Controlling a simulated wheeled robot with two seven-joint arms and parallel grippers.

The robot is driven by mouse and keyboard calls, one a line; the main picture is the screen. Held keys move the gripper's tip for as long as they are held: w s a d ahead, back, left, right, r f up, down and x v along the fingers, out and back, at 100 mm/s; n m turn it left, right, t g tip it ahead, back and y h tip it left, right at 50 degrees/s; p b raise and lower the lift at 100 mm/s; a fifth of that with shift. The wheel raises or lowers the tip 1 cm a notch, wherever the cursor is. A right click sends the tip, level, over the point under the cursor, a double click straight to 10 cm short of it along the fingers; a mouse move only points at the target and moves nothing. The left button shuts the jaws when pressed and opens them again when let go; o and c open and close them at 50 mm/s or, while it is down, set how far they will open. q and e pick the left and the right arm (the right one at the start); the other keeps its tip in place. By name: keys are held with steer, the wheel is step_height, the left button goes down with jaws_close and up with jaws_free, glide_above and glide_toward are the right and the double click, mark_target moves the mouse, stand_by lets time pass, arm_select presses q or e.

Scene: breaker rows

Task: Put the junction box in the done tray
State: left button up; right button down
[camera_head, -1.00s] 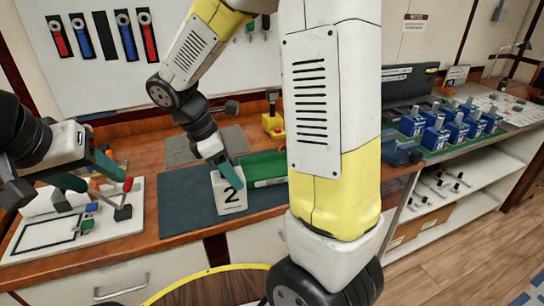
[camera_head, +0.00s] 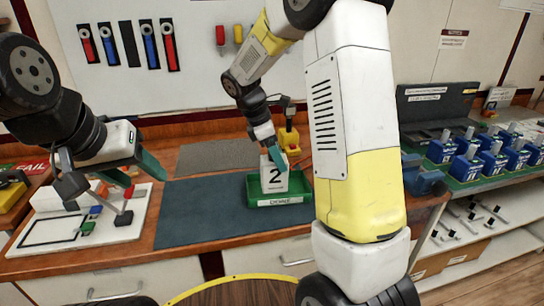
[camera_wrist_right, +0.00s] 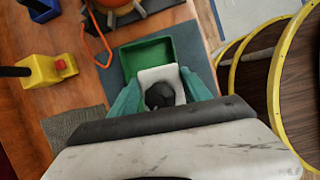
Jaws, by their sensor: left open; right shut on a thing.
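The junction box (camera_head: 275,180) is a white box marked with a black 2. My right gripper (camera_head: 272,152) is shut on its top. It is upright over the green done tray (camera_head: 253,196), within the tray's outline; I cannot tell whether it touches the tray floor. In the right wrist view, the box (camera_wrist_right: 152,75), with a black knob on top, sits between the teal fingers of the right gripper (camera_wrist_right: 160,97), over one end of the tray (camera_wrist_right: 145,52). My left gripper (camera_head: 112,182) is open and empty above the white board at the left.
The tray stands on a dark mat (camera_head: 205,212), clear at its left. A white board (camera_head: 60,228) with small coloured parts lies at the left. A yellow block with a red button (camera_head: 289,138) stands behind the tray. Several blue breakers (camera_head: 465,165) are at the right.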

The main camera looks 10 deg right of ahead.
steer(key=w+d, duration=0.1)
steer(key=w, duration=0.1)
steer(key=shift+w+d+f, duration=0.15)
steer(key=shift+w+d, duration=0.15)
steer(key=shift+d, duration=0.05)
steer(key=shift+f, duration=1.7)
steer(key=shift+f, duration=0.15)
steer(key=shift+c, duration=2.4)
jaws_free()
